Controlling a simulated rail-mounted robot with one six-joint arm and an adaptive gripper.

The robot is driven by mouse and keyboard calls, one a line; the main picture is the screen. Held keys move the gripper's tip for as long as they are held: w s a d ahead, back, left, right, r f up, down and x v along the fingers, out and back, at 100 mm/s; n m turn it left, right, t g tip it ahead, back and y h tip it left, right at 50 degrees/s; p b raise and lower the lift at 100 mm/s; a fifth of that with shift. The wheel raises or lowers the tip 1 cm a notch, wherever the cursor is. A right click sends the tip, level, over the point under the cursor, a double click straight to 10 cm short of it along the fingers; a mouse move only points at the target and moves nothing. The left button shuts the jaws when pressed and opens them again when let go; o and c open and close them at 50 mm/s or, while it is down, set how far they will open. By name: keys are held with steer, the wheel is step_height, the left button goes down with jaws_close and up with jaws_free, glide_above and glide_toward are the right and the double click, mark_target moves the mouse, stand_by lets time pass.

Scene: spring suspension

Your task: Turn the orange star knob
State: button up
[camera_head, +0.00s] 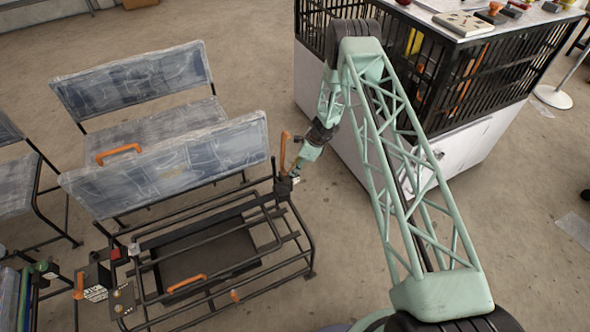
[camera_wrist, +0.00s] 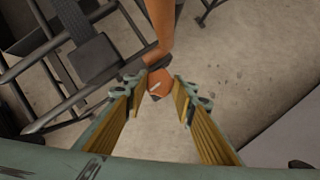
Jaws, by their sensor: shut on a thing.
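The orange star knob (camera_wrist: 160,77) shows in the wrist view as a small orange end with a pale mark, between the fingertips of my gripper (camera_wrist: 159,90). Its star shape is not clear from this angle. An orange bar (camera_wrist: 162,22) runs from it toward the top of the picture. In the head view my gripper (camera_head: 294,173) points down at the right end of the black tube frame, beside an upright orange lever (camera_head: 283,150). The knob itself is too small to make out there. My gripper is shut on the knob, with its yellow-lined fingers on either side.
The black tube frame (camera_head: 300,240) carries a seat back (camera_head: 175,160) close to the left of my gripper. Another orange handle (camera_head: 187,282) lies on the frame's front. A caged white workbench (camera_head: 470,150) stands behind at the right. Bare floor lies between.

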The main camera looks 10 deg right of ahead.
steer(key=shift+f+n, duration=0.1)
steer(key=shift+n, duration=0.3)
steer(key=n+b, duration=0.1)
steer(key=n+g+b, duration=0.1)
steer(key=n+b, duration=0.1)
steer(key=n+g+b, duration=0.1)
steer(key=shift+w+n, duration=0.25)
steer(key=shift+n, duration=0.05)
steer(key=n+b, duration=0.2)
steer(key=n+g+b, duration=0.1)
steer(key=n+b, duration=0.1)
steer(key=shift+w+f+g, duration=0.1)
steer(key=shift+w+g, duration=0.05)
steer(key=shift+g, duration=0.15)
steer(key=n+b, duration=0.2)
steer(key=n+g+h+b, duration=0.1)
steer(key=n+b, duration=0.1)
steer(key=n, duration=0.1)
steer(key=shift+w+a+g, duration=0.1)
steer(key=shift+g, duration=0.2)
steer(key=shift+a+n+g+h+b, duration=0.1)
steer(key=shift+n+g+h+b, duration=0.35)
steer(key=shift+n+b, duration=0.9)
steer(key=shift+n+p, duration=0.35)
steer(key=shift+n, duration=0.2)
steer(key=o, duration=0.8)
steer(key=shift+o, duration=0.2)
steer(key=shift+w+r, duration=0.1)
steer(key=shift+r, duration=0.2)
